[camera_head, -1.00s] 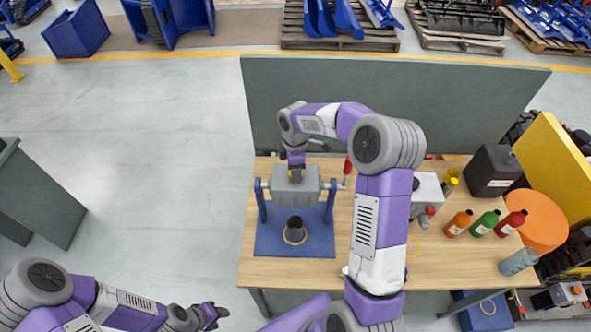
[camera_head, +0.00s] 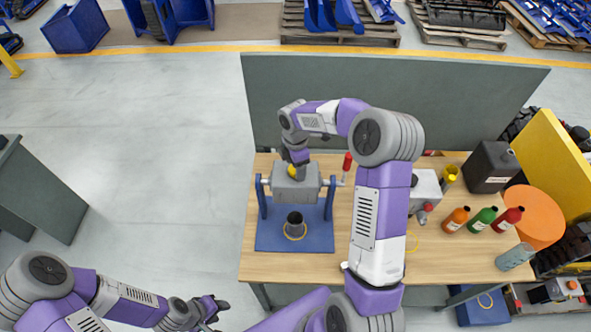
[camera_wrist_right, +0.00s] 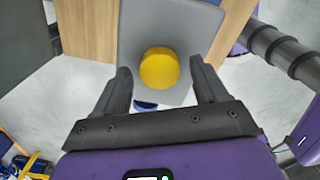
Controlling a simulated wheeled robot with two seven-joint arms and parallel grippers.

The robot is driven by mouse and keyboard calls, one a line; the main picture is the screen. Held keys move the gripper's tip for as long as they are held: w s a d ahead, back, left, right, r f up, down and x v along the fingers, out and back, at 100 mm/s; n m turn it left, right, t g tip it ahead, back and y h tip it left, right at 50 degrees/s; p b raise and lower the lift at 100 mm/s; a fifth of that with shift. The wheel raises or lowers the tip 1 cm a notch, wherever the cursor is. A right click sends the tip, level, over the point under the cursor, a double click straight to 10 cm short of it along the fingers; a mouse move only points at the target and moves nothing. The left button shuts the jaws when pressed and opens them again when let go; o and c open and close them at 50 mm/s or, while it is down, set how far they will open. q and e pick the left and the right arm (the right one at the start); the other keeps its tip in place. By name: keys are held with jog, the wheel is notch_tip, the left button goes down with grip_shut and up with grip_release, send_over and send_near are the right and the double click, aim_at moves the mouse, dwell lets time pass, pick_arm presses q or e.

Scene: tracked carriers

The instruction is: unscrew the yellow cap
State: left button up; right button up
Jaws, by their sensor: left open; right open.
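The yellow cap (camera_wrist_right: 160,68) sits on the grey block (camera_wrist_right: 133,45) and lies between the open fingers of my right gripper (camera_wrist_right: 160,78), with a gap on both sides. In the head view the cap (camera_head: 293,170) is partly hidden by my right gripper (camera_head: 298,160) above it. The grey block (camera_head: 296,188) is held in a blue stand (camera_head: 318,243) on the table. A dark cylinder with a yellow ring (camera_head: 295,226) stands in front of the block. My left gripper (camera_head: 218,305) is open and empty, off the table at lower left.
The wooden table (camera_head: 450,260) carries orange (camera_head: 455,220), green (camera_head: 483,219) and red bottles (camera_head: 509,219) at right, near an orange disc (camera_head: 535,215) and a black canister (camera_head: 490,168). A dark panel (camera_head: 390,95) stands behind.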

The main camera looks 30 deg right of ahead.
jog(key=m+b, duration=0.1)
jog(key=m, duration=0.1)
jog(key=shift+f+m, duration=0.1)
jog(key=shift+m, duration=0.2)
jog(key=m+b, duration=0.1)
jog(key=m, duration=0.7)
jog(key=shift+m+b, duration=0.3)
jog(key=shift+b, duration=0.1)
jog(key=m, duration=1.7)
jog(key=shift+m, duration=0.4)
jog(key=shift+p, duration=0.35)
